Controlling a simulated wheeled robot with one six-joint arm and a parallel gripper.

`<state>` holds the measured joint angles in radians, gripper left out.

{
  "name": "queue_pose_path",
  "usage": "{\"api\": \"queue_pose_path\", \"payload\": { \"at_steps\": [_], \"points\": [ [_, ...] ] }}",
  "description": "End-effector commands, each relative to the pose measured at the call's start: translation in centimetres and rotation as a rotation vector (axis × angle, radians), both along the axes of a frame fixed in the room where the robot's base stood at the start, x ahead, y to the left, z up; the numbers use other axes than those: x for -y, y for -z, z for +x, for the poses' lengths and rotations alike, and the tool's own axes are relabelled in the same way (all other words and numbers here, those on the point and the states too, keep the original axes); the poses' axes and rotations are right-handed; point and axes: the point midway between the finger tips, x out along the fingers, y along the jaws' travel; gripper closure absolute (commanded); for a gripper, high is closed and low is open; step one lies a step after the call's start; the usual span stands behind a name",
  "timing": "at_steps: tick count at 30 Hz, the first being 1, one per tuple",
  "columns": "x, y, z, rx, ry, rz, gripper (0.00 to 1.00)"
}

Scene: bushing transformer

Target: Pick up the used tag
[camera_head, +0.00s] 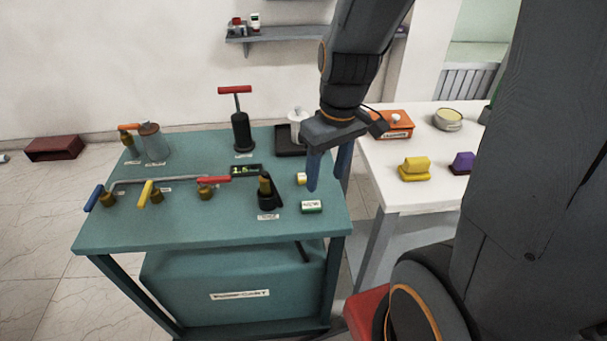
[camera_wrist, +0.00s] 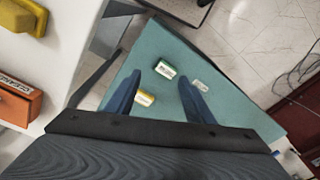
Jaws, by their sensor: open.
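Two small tags lie on the right part of the teal table (camera_head: 180,225). One is green with a white label (camera_head: 312,207), near the right front edge. The other is yellow with a pale label (camera_head: 301,179), just behind it. Their print is too small to read, so I cannot tell which is the used tag. My gripper (camera_head: 327,183) is open and empty, pointing down above the table's right edge. In the wrist view, the yellow tag (camera_wrist: 146,98) shows between my fingers (camera_wrist: 161,82) and the green tag (camera_wrist: 166,69) just beyond the fingertips.
A black fitting with a brass top (camera_head: 266,193) stands left of the tags. A red-handled black pump (camera_head: 241,130) and dark tray (camera_head: 290,141) are behind. The white table (camera_head: 405,200) at right holds an orange box (camera_head: 391,124) and yellow block (camera_head: 414,169).

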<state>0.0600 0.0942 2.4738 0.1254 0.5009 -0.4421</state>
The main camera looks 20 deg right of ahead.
Motion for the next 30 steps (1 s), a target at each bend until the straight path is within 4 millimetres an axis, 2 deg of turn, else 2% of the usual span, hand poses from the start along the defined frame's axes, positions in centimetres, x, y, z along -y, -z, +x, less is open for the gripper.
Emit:
{"api": "queue_pose_path", "payload": {
  "at_steps": [8, 18, 26, 30],
  "points": [
    [1.4, 1.2, 4.3, 0.011, -0.434, 0.093, 0.52],
    [2.8, 1.9, 9.4, 0.163, -0.927, 0.195, 0.52],
    [3.2, 2.1, 11.0, 0.237, -1.077, 0.212, 0.52],
    [2.7, 3.2, 11.1, 0.239, -1.087, 0.215, 0.52]
  ]
}}
